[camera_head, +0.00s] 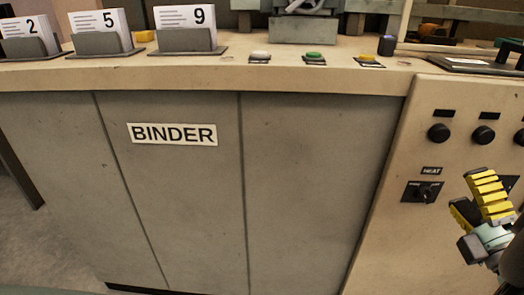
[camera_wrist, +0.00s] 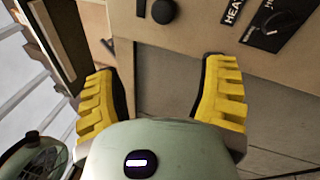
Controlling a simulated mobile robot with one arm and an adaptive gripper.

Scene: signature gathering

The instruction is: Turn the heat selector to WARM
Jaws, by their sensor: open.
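The heat selector (camera_head: 424,193) is a black rotary knob on a dark plate under a "HEAT" label, on the beige panel at the right of the body view. In the wrist view the heat selector (camera_wrist: 277,24) shows at the upper right, beside its label. The plate's small markings are too blurred to read, so its setting cannot be told. My gripper (camera_head: 472,205) has yellow ribbed fingers and is just right of the selector in the body view. In the wrist view my gripper (camera_wrist: 160,95) is open and empty, its fingers apart from the selector.
Round black knobs (camera_head: 439,132) sit above the selector on the same panel. The grey "BINDER" cabinet (camera_head: 300,180) is to the left. Its top holds numbered card stacks (camera_head: 186,28) and several buttons, including a green one (camera_head: 314,56). The space before the cabinet front is clear.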

